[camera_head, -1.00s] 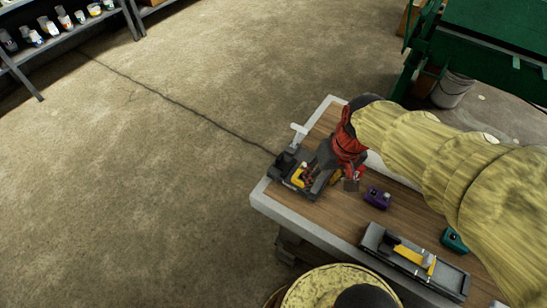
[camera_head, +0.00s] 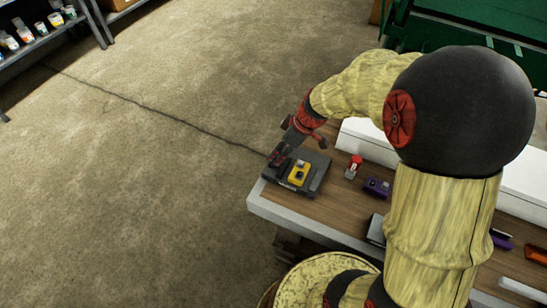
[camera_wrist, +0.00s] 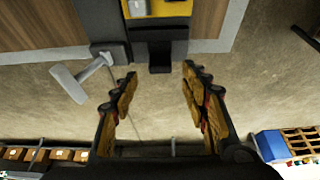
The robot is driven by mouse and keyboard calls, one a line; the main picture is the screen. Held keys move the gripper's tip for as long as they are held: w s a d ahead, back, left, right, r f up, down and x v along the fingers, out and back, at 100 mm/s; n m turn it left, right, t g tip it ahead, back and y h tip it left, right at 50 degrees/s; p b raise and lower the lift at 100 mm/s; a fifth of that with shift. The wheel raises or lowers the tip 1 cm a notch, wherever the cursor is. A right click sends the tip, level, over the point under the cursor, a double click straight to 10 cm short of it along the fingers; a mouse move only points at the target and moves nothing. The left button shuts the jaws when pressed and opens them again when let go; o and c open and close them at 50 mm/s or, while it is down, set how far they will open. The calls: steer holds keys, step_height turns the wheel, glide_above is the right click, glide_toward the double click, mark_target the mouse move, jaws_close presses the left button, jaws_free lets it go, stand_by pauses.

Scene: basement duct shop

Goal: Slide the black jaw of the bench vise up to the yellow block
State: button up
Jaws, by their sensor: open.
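The bench vise (camera_head: 318,167) is a dark grey body at the left corner of the workbench. The yellow block (camera_head: 299,173) sits on it, and in the wrist view it (camera_wrist: 157,8) is cut by the top edge. A dark vise part (camera_wrist: 159,36) shows just below the yellow; I cannot tell whether it is the black jaw. A pale T-shaped handle (camera_wrist: 82,78) sticks out beside the vise.
A purple object (camera_head: 377,186) and a small red-topped object (camera_head: 354,166) stand on the wooden bench top (camera_head: 335,205) right of the vise. A white box (camera_head: 365,143) lies behind them. Open concrete floor (camera_head: 130,160) lies left of the bench.

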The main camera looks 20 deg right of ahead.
steer(key=b+x, duration=0.1)
steer(key=x, duration=0.4)
steer(key=shift+f, duration=0.4)
steer(key=shift+c, duration=1.3)
jaws_close()
